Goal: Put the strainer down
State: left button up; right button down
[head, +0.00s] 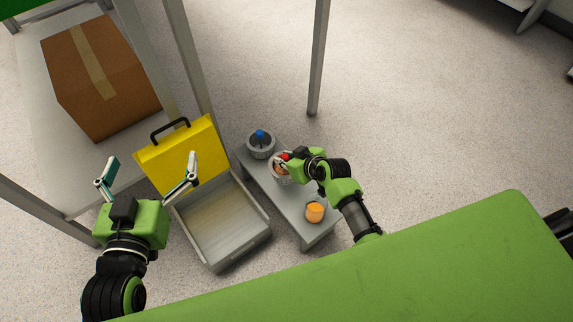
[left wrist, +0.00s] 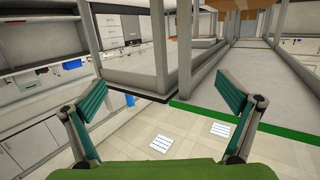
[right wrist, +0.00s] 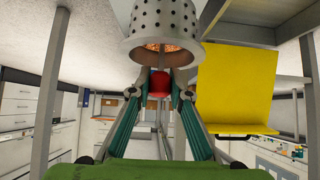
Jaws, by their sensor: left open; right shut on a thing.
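A grey perforated metal strainer (head: 279,175) is at the middle of the low grey bench. A red knob-like piece (right wrist: 158,85) shows at its rim in the right wrist view, where the strainer (right wrist: 163,22) fills the top. My right gripper (head: 285,158) is shut on the red piece, with its fingers on either side. I cannot tell whether the strainer touches the bench or hangs just above it. My left gripper (head: 149,167) is open and empty, left of the bench; its spread fingers also show in the left wrist view (left wrist: 168,105).
A cardboard box (head: 100,75) sits behind.

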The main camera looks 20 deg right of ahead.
jog(key=shift+w+d+f, duration=0.3)
jog(key=shift+w+f, duration=0.15)
jog(key=shift+f, duration=0.1)
jog(key=shift+w+d+f+b, duration=0.1)
jog(key=shift+f+b, duration=0.4)
jog(key=shift+w+d+f+b, duration=0.1)
jog(key=shift+f+b, duration=0.85)
jog(key=shift+f, duration=0.3)
pick_arm(q)
jog(key=s+d+r+t+h, duration=0.1)
jog(key=s+r+t+h, duration=0.1)
jog(key=r+t, duration=0.6)
notch_tip(320, 180, up, 8)
jog(key=shift+s+f+h, duration=0.25)
jog(key=shift+s+h, duration=0.15)
jog(key=shift+s, duration=0.2)
jog(key=shift+s+r+t, duration=0.1)
jog(key=shift+r+t, duration=0.05)
jog(key=shift+t, duration=0.25)
pick_arm(e)
jog(key=shift+f, duration=0.1)
jog(key=c, duration=1.9)
grip_release()
jog(key=shift+f, duration=0.1)
pick_arm(q)
jog(key=shift+s+r, duration=0.1)
